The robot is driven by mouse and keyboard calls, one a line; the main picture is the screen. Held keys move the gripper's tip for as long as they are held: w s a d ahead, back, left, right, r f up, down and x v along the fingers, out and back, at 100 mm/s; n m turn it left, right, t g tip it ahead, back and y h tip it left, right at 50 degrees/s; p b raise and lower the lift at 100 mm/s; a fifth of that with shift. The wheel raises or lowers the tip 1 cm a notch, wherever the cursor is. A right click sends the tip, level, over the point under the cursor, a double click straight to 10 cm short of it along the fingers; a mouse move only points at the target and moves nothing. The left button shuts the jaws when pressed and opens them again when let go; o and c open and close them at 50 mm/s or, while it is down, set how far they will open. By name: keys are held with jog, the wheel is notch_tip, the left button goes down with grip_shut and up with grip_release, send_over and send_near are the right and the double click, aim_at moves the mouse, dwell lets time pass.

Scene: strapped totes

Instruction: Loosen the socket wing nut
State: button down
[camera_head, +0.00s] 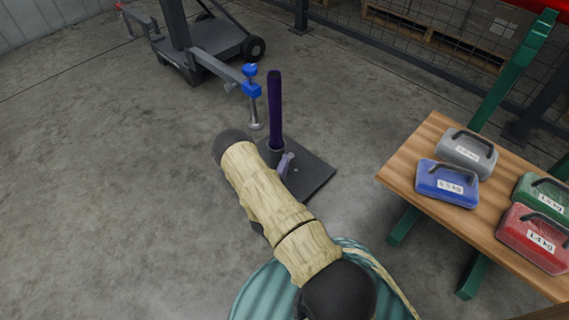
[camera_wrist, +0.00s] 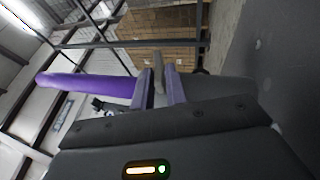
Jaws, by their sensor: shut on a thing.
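A dark purple post (camera_head: 275,108) stands upright in a short dark socket (camera_head: 267,151) on a flat black base plate (camera_head: 312,177). In the wrist view the post (camera_wrist: 85,87) runs in from the left. My gripper (camera_head: 286,164) is low beside the socket, at its right, with my tan-sleeved arm covering part of the plate and socket. In the wrist view my gripper (camera_wrist: 158,72) has its two purple fingers on either side of a narrow grey piece, which appears to be the socket wing nut (camera_wrist: 158,66). The nut is not distinct in the head view.
A wheeled stand (camera_head: 215,45) with a blue clamp (camera_head: 251,88) and hanging rod reaches close to the post's left. A wooden bench (camera_head: 405,172) at right holds several labelled weights, including a blue one (camera_head: 447,184). Open concrete floor lies left.

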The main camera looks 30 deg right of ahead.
jog(key=shift+d, duration=0.2)
jog(key=c, duration=1.6)
grip_release()
jog(key=shift+o, duration=0.2)
jog(key=shift+a, duration=0.15)
jog(key=shift+s+a, duration=0.15)
jog(key=shift+a, duration=0.05)
jog(key=p+v, duration=0.6)
jog(key=v, duration=0.4)
jog(key=shift+s+a+f, duration=0.15)
jog(key=shift+s+a, duration=0.1)
jog(key=shift+s+a+f, duration=0.15)
jog(key=shift+s+f, duration=0.05)
